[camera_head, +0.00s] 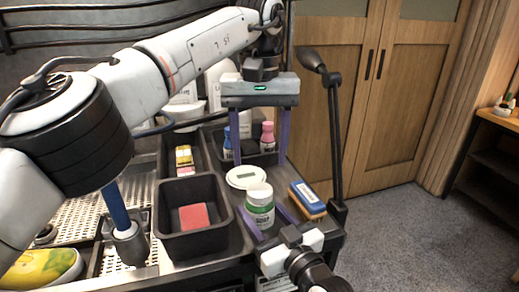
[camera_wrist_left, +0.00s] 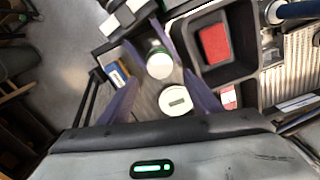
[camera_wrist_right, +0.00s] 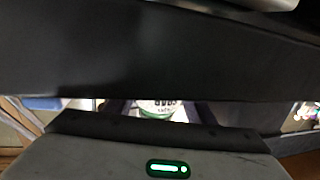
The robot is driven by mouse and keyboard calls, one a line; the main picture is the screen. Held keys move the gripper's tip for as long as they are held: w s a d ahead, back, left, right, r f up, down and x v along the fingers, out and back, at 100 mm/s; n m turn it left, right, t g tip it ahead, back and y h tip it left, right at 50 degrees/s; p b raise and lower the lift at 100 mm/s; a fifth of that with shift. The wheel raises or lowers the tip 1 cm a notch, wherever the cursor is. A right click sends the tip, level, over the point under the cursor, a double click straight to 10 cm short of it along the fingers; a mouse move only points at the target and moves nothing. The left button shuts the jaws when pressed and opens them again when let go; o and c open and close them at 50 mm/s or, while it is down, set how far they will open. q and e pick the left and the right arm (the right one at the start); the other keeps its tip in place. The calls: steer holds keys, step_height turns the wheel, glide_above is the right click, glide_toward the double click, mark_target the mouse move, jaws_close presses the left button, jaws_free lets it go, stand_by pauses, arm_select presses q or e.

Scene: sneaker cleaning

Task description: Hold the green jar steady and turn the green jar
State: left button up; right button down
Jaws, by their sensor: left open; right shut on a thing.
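The green jar (camera_head: 261,214), with a white lid and a green and white label, is upright at the front of the cart. My right gripper (camera_head: 274,214) comes from the front with its fingers on either side of the jar, shut on it. In the right wrist view a strip of the jar's label (camera_wrist_right: 162,106) shows; the rest is hidden. My left gripper (camera_head: 259,160) points down above and behind the jar, open and empty. In the left wrist view the jar's lid (camera_wrist_left: 160,66) lies between its fingers, apart from them.
A white round scale (camera_head: 246,177) lies just behind the jar. A black bin (camera_head: 174,234) with a red sponge (camera_head: 194,217) stands to the left. A blue and wooden brush (camera_head: 308,199) lies right, near a black lamp post (camera_head: 336,140). Small bottles (camera_head: 267,137) stand behind.

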mark_target(260, 189)
arm_select(q)
steer(key=shift+f+m, duration=0.15)
steer(key=shift+m, duration=0.45)
steer(key=shift+f, duration=3.9)
